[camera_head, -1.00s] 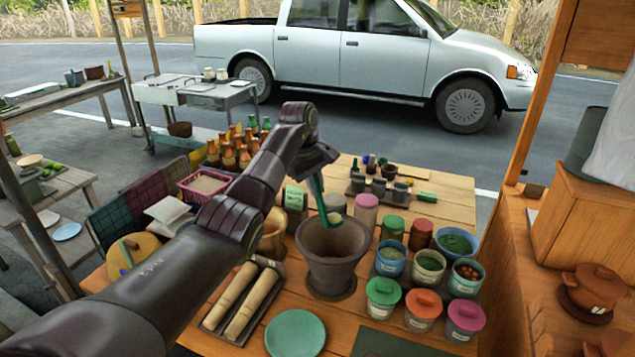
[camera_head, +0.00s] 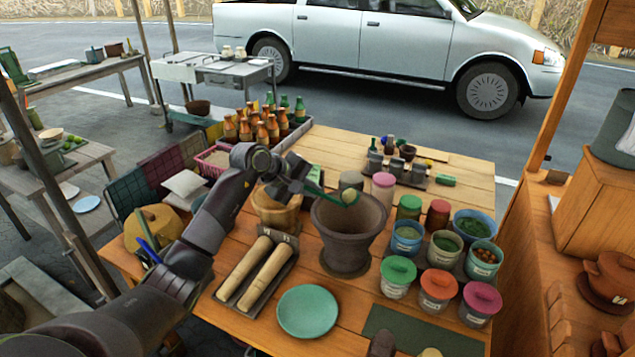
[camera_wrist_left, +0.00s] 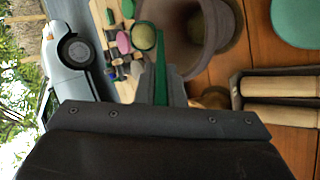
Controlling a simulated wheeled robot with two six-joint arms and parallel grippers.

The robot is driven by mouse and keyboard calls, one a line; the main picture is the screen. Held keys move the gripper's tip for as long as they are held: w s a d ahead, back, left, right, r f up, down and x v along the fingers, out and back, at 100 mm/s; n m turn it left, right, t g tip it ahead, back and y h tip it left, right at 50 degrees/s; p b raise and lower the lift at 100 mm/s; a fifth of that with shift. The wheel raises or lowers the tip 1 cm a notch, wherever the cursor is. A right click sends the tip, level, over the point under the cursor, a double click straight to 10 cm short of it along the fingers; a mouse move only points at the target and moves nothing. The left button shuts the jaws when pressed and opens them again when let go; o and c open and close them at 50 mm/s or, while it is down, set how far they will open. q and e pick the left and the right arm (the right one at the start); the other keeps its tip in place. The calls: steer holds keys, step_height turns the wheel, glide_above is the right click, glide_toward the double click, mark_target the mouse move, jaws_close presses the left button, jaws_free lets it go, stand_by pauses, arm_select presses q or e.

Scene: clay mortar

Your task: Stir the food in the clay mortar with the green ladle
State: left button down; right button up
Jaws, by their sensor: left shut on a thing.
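The brown clay mortar (camera_head: 345,250) stands upright on the wooden table; it also shows in the wrist view (camera_wrist_left: 182,38). Its inside is dark in the head view, and I cannot make out the food there. My left gripper (camera_head: 306,186) is left of the mortar's rim, shut on the handle of the green ladle (camera_head: 328,192). The ladle lies nearly level, its small bowl over the far part of the mortar's mouth. In the wrist view the ladle (camera_wrist_left: 161,68) sticks out from the gripper (camera_wrist_left: 162,98), its bowl beside the mortar in the picture.
Two wooden rolls in a dark tray (camera_head: 240,300) and a green plate (camera_head: 307,312) lie in front. A wooden bowl (camera_head: 278,212) is close left of the mortar. Lidded jars (camera_head: 398,277) and food tubs (camera_head: 484,260) crowd the right. Small bottles stand behind.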

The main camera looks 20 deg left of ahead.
arm_select(q)
step_height(320, 180, down, 8)
steer(key=s+a+t+h+b, duration=0.1)
steer(key=t+b, duration=0.4)
steer(key=b, duration=1.1)
steer(key=shift+s+a+r+h, duration=0.25)
steer(key=shift+s+h, duration=0.4)
steer(key=shift+h, duration=0.45)
